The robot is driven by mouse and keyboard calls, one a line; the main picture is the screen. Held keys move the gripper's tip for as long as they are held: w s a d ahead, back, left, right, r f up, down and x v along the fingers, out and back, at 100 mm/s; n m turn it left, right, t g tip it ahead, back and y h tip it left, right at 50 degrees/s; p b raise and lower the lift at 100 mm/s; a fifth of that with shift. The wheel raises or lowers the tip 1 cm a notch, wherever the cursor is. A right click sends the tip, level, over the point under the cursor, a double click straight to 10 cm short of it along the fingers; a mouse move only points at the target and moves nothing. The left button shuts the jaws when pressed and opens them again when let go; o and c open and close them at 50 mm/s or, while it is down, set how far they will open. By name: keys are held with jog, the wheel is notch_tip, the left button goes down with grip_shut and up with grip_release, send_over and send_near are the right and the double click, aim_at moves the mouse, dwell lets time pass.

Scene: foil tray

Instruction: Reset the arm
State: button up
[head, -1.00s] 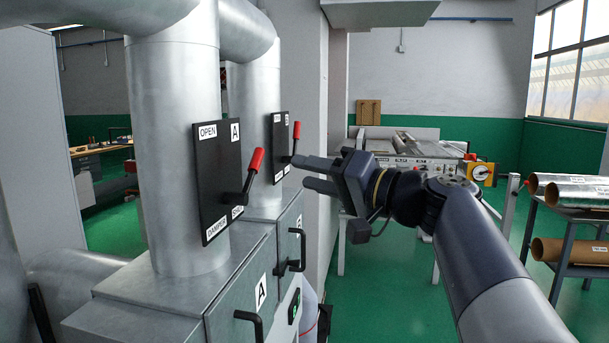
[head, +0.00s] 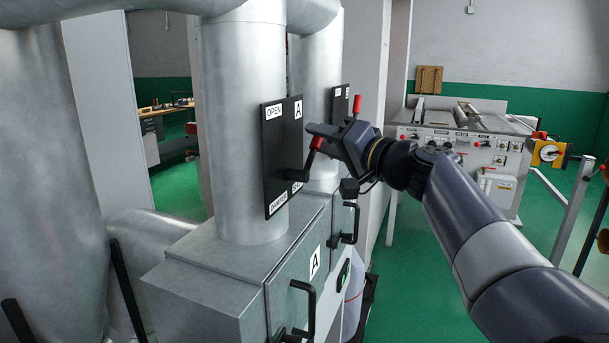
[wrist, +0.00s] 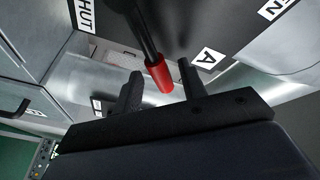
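My gripper (head: 316,137) is at damper A's lever in the head view. In the wrist view, its two black fingers (wrist: 160,75) are apart, with the red grip (wrist: 158,72) of the lever between them. Gaps show on both sides of the grip; the fingers do not appear closed on it. In the head view the red grip (head: 318,143) is partly hidden by my gripper. The lever's black rod slants up and right from the black plate A (head: 274,150), which has OPEN at the top and DAMPER and SHUT labels at the bottom.
Lever B's red grip (head: 357,104) stands behind my gripper beside a second plate (head: 340,105). Large metal ducts (head: 240,120) and a metal cabinet (head: 225,270) with black handles fill the left. A workbench machine (head: 460,135) stands at the back. Open green floor lies between.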

jog(key=shift+f+b, duration=0.1)
jog(key=shift+b, duration=0.3)
jog(key=r+b+v, duration=0.1)
jog(key=b+v, duration=0.2)
jog(key=v, duration=0.7)
jog(key=p+x, duration=0.6)
jog(key=x, duration=0.4)
jog(key=shift+f, duration=0.25)
jog(key=shift+w+d+f+m+p, duration=0.1)
jog(key=shift+w+f+m+p, duration=0.3)
jog(key=shift+p, duration=0.75)
jog(key=shift+s+f+m, duration=0.15)
jog(key=shift+m, duration=0.15)
